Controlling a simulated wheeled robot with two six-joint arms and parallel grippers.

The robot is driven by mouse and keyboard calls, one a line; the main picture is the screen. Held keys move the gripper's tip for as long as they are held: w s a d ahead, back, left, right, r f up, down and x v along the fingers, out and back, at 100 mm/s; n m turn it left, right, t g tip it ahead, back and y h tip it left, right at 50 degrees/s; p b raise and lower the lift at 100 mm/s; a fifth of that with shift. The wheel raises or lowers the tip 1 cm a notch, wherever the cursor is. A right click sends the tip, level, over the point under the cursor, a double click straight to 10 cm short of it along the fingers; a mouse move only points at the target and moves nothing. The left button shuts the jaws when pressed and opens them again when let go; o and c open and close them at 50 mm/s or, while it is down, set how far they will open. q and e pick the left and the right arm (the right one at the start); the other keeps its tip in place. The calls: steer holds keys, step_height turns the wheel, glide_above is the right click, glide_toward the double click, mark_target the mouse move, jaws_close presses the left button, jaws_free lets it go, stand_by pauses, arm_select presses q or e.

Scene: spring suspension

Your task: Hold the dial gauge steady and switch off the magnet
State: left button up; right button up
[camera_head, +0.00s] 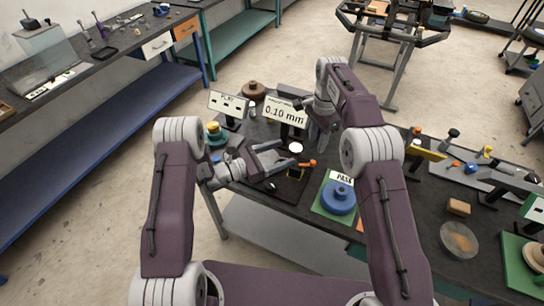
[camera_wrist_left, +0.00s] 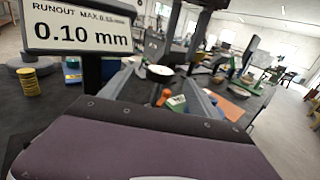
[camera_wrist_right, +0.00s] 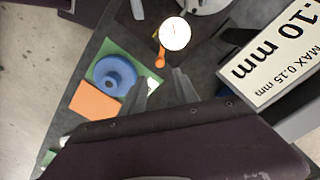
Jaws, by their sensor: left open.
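The dial gauge, with a round white face (camera_head: 295,148), stands on the bench near a display reading 0.10 mm. Its face also shows in the left wrist view (camera_wrist_left: 160,72) and right wrist view (camera_wrist_right: 174,34). An orange lever (camera_head: 309,163), apparently the magnet switch, sits just below and beside the face; it also shows in the right wrist view (camera_wrist_right: 160,58). My left gripper (camera_head: 287,154) is open, its fingers reaching toward the gauge from the left; contact cannot be told. My right gripper (camera_wrist_right: 162,88) is open and empty above the bench, apart from the lever.
The 0.10 mm display (camera_head: 285,112) stands behind the gauge. A blue flanged part (camera_head: 339,198) on a green pad lies to the right of the gauge, beside an orange pad (camera_wrist_right: 95,103). A PLAY sign (camera_head: 229,103) stands at the left.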

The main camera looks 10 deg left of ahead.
mark_target(296, 147)
arm_select(q)
steer(key=x, duration=0.6)
jaws_close()
arm_select(e)
steer(key=shift+n, duration=0.3)
steer(key=c, duration=0.7)
steer(key=shift+w+n+t, duration=0.25)
steer(key=shift+n+t, duration=0.05)
steer(key=shift+n, duration=0.4)
jaws_close()
steer(key=n+t, duration=0.1)
steer(key=n, duration=0.3)
steer(key=w+n+t+y, duration=0.1)
steer(key=n, duration=0.3)
steer(key=n+t, duration=0.1)
steer(key=n, duration=0.3)
steer(key=shift+w+a+r+n, duration=0.2)
steer(key=shift+w+a+n, duration=0.15)
steer(key=shift+w+n, duration=0.05)
